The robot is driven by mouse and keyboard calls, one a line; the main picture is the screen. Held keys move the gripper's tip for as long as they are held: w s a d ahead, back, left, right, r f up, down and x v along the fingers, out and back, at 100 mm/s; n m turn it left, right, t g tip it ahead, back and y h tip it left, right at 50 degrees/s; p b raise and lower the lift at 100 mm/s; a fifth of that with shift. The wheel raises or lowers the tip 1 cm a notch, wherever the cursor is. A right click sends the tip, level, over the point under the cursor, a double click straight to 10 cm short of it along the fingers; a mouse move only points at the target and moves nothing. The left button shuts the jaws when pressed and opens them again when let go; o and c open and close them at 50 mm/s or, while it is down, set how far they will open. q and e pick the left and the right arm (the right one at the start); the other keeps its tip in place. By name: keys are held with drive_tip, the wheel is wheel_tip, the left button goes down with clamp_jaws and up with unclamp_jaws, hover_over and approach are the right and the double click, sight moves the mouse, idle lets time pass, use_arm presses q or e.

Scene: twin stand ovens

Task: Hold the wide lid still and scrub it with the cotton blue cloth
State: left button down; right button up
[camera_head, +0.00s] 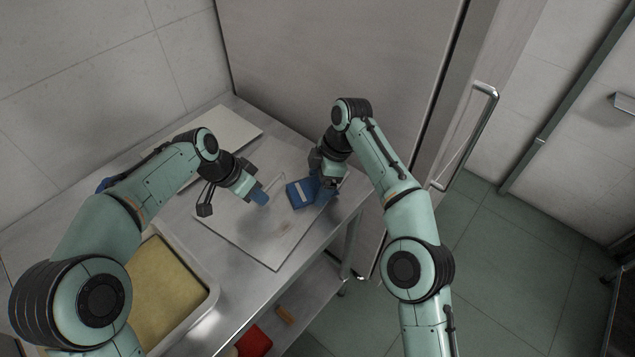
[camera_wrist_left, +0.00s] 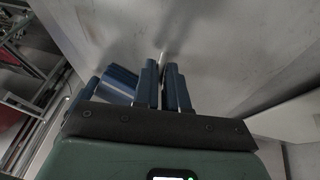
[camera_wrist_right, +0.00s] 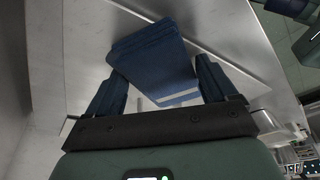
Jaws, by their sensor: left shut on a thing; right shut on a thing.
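The wide lid (camera_head: 250,232) is a flat, square metal sheet lying on the steel table, with a faint dark smudge near its front. A thin bar handle (camera_head: 279,179) stands on it. My left gripper (camera_head: 261,196) has its blue fingers shut on this handle; in the left wrist view, the handle (camera_wrist_left: 164,45) runs up from between the fingers (camera_wrist_left: 166,86). The blue cloth (camera_head: 299,194) is a folded pad with a pale stripe, at the lid's right part. My right gripper (camera_head: 324,188) is shut on it; the cloth (camera_wrist_right: 155,60) fills the space between the fingers (camera_wrist_right: 157,92).
A pale flat board (camera_head: 232,129) lies at the table's back. A tray (camera_head: 212,292) with a yellow surface sits front left. A tall panel with a handle (camera_head: 486,100) stands behind.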

sight(305, 199)
drive_tip(key=shift+s+a, duration=0.75)
drive_tip(key=shift+s, duration=0.35)
drive_tip(key=shift+s+a, duration=0.75)
drive_tip(key=shift+s, duration=0.35)
drive_tip(key=shift+s+a, duration=0.8)
drive_tip(key=shift+s, duration=0.35)
drive_tip(key=shift+c, duration=1)
drive_tip(key=shift+s+a, duration=0.55)
drive_tip(key=shift+s, duration=0.2)
drive_tip(key=shift+s+a, duration=0.55)
drive_tip(key=shift+s, duration=0.15)
drive_tip(key=shift+s+a, duration=0.4)
drive_tip(key=shift+s, duration=0.2)
drive_tip(key=shift+s+a, duration=0.55)
drive_tip(key=shift+s, duration=0.35)
drive_tip(key=shift+w+d+f, duration=0.1)
drive_tip(key=shift+w+d, duration=0.65)
drive_tip(key=shift+w, duration=0.35)
drive_tip(key=shift+w+d, duration=0.7)
drive_tip(key=shift+w, duration=0.35)
drive_tip(key=shift+o, duration=1)
drive_tip(key=shift+w+d, duration=0.75)
drive_tip(key=shift+w, duration=0.3)
drive_tip(key=shift+w+d, duration=0.75)
drive_tip(key=shift+w, duration=0.3)
drive_tip(key=shift+w+d+f, duration=0.1)
drive_tip(key=shift+w+d, duration=0.65)
drive_tip(key=shift+w, duration=0.35)
